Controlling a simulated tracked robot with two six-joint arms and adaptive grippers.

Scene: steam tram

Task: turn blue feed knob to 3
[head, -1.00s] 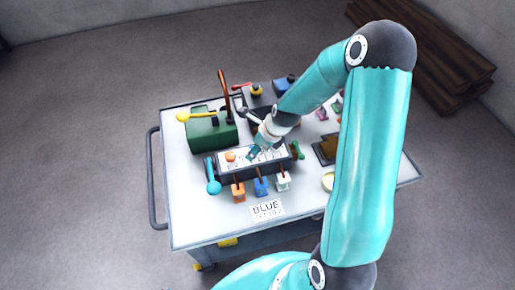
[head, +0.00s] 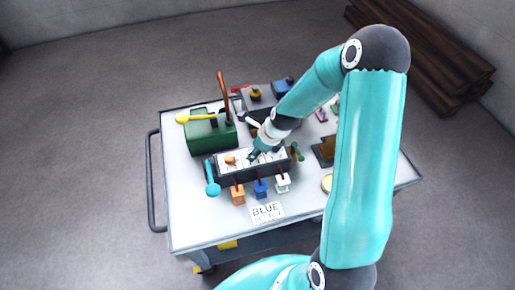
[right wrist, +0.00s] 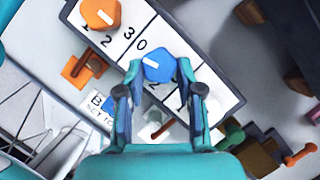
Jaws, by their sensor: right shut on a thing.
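In the head view my right gripper (head: 257,155) is over the panel and hides the blue knob. My left gripper is not in view.
An orange knob (right wrist: 100,13) is beside the blue one on the panel. Orange, blue and white blocks with levers (head: 261,188) stand in front. A light-blue handle (head: 212,180) is at the panel's left, a green box (head: 210,136) behind. The trolley's front left is clear.

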